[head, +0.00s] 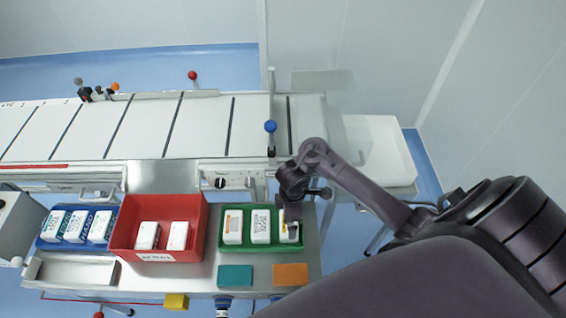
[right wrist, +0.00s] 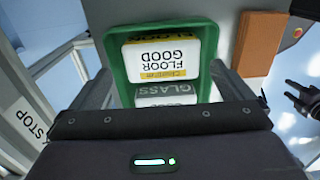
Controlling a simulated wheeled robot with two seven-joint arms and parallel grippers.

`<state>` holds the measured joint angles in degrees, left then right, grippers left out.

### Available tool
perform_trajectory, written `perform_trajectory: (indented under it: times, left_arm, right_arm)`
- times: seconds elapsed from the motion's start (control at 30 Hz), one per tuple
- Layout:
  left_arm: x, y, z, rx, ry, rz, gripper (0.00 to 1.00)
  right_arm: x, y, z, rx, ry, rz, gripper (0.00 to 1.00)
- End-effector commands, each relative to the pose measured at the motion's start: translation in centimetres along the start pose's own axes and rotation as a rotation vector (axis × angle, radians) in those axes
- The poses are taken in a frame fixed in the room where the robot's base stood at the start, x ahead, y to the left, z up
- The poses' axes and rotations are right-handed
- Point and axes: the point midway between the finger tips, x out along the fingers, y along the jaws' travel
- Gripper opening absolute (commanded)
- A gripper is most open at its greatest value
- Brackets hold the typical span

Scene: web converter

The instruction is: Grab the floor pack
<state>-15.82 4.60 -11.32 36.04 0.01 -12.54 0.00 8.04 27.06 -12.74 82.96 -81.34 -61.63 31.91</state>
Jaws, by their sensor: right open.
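The floor pack (right wrist: 160,62), a white box with a yellow band and upside-down "FLOOR GOOD" lettering, lies in the green tray (right wrist: 118,62) in the right wrist view. In the head view it is the rightmost pack (head: 284,233) in the green tray (head: 248,249), partly hidden by my right gripper (head: 289,212). In the right wrist view my right gripper (right wrist: 163,90) is open, with one finger on each side of the tray's width. I cannot tell contact with the pack. A glass pack (right wrist: 165,90) lies beside it, partly hidden.
A red bin (head: 120,230) with two packs and a blue tray (head: 45,235) with several packs stand to the left. Teal (head: 235,275) and orange (head: 290,273) blocks lie in front of the tray. The conveyor (head: 140,130) runs behind.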

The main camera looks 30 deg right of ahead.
Motion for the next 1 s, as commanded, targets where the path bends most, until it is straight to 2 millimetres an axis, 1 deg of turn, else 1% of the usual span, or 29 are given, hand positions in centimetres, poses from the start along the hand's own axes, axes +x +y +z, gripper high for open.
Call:
perform_trajectory:
  times: [0.03,0.2,0.33,0.43,0.5,0.67,0.77,1.0]
  left_arm:
    - [0.6,0.1,0.9,0.0,-0.011,0.002,0.5]
    - [1.3,0.6,3.7,0.001,-0.049,0.007,0.5]
    - [1.9,0.8,4.7,0.002,-0.062,0.01,0.5]
    - [2.3,0.8,4.5,0.003,-0.059,0.009,0.5]
    - [2.5,0.7,3.9,0.003,-0.05,0.008,0.5]
    - [2.5,0.4,1.7,0.003,-0.019,0.005,0.5]
    - [2.4,0.4,1.4,0.003,-0.013,0.004,0.5]
    - [2.4,0.5,2.4,0.003,-0.028,0.006,0.5]
  right_arm:
    - [1.0,-0.1,0.0,0.0,-0.001,-0.003,1.0]
    - [2.9,0.0,-0.4,0.001,0.0,-0.003,1.0]
    - [4.9,0.1,-0.9,0.001,0.0,-0.003,1.0]
    - [6.2,0.1,-0.9,0.0,-0.001,-0.003,1.0]
    - [6.6,0.2,-0.9,0.001,0.0,-0.001,1.0]
    - [6.7,0.2,-0.9,0.0,0.0,0.0,1.0]
    - [6.7,0.2,-0.9,0.0,0.0,0.0,1.0]
    - [6.7,0.2,-0.8,0.0,0.0,0.0,0.69]
